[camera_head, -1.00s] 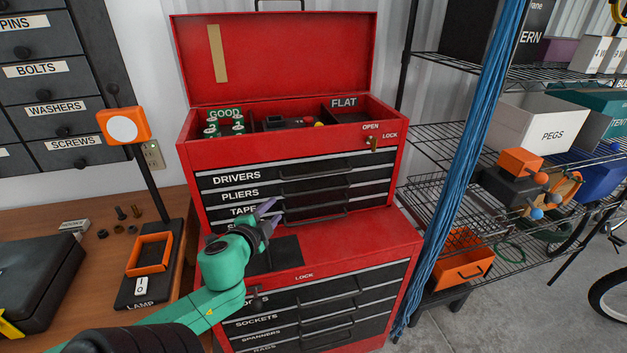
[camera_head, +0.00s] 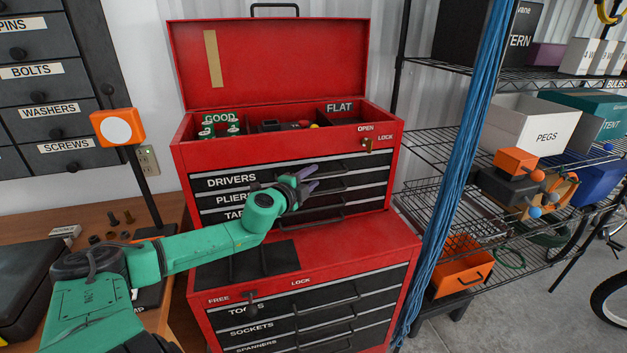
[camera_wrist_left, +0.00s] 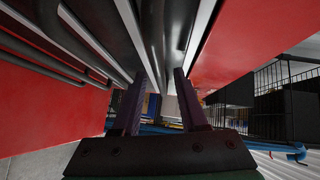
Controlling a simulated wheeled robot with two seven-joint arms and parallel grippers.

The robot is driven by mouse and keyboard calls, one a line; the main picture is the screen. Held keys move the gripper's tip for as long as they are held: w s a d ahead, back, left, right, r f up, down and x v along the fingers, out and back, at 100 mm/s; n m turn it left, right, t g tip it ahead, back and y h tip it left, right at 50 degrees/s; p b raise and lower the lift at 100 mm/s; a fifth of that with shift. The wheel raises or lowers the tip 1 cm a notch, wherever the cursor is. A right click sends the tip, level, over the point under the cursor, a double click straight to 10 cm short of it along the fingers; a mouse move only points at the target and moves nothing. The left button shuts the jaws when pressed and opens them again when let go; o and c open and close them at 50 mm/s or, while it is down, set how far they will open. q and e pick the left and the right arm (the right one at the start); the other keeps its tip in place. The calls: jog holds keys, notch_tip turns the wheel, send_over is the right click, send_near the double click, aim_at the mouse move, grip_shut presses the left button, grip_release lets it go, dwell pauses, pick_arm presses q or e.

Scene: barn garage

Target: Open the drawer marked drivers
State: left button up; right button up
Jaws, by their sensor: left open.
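The drivers drawer (camera_head: 232,180) is the top black drawer in the red chest's upper part, with a white label at its left. It looks closed flush with the drawers below. Its dark handle (camera_head: 330,165) is partly covered by my fingers. My left gripper (camera_head: 314,178) is open at the drawer front, its purple fingers reaching the handle area. In the left wrist view, the two fingers (camera_wrist_left: 160,100) stand apart under dark handle bars and drawer edges. I cannot tell whether the handle lies between them. My right gripper is out of view.
The chest lid (camera_head: 290,65) stands open, with a key in the lock (camera_head: 367,145) beside OPEN and LOCK. Pliers and tape drawers sit below the drivers drawer. A lower red cabinet (camera_head: 390,243) juts forward. Blue cables (camera_head: 455,200) and a wire shelf stand right.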

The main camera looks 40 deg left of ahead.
pick_arm(q)
jog(key=shift+w, duration=0.55)
grip_shut()
dwell(1.1)
